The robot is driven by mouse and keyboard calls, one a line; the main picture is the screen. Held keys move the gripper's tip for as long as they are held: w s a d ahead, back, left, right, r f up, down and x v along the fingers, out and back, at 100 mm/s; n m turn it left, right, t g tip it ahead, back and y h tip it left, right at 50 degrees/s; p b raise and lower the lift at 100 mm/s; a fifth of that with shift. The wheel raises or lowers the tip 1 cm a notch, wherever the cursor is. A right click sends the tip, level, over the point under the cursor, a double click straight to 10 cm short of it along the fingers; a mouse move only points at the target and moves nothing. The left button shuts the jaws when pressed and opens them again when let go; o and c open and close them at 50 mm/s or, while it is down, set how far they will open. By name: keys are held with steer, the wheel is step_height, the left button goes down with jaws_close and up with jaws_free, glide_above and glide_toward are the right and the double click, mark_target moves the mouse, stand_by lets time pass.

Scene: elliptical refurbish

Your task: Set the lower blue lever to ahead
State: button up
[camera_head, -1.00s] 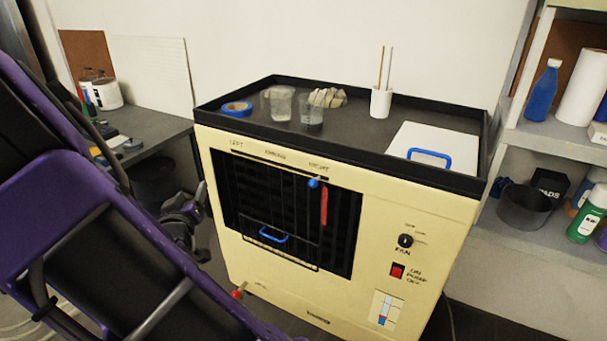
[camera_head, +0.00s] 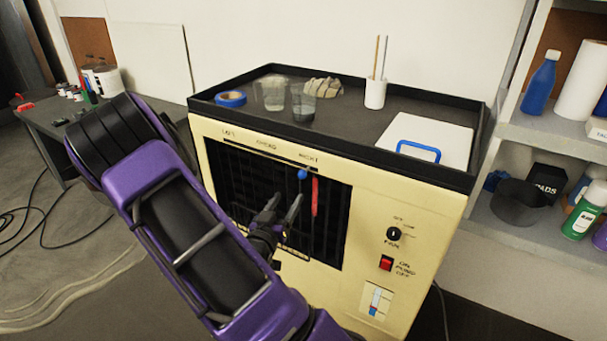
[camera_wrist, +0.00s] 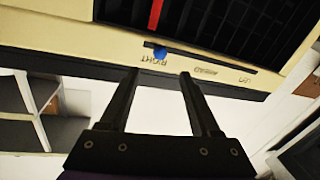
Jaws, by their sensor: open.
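The blue lever knob (camera_head: 302,174) sits at the right end of a slot on the front of the cream cooler, by the RIGHT label. In the wrist view the blue knob (camera_wrist: 159,54) shows beyond the fingertips, roughly in line with the gap between them. The middle label (camera_head: 266,147) is left of the knob and looks like AHEAD. My gripper (camera_head: 286,197) is open and empty in front of the grille, below and left of the knob in the head view. Its two fingers (camera_wrist: 158,74) are apart in the wrist view.
A red strip (camera_head: 314,196) hangs on the grille beside the knob. The cooler's top tray (camera_head: 360,152) holds cups, blue tape and a white lid with a blue handle (camera_head: 418,152). Shelves (camera_head: 480,228) stand at right. My arm hides the cooler's lower left.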

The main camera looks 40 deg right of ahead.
mark_target(301, 177)
steer(key=x, duration=1.2)
steer(key=shift+d+p, duration=0.1)
steer(key=shift+p, duration=0.25)
jaws_close()
stand_by(0.7)
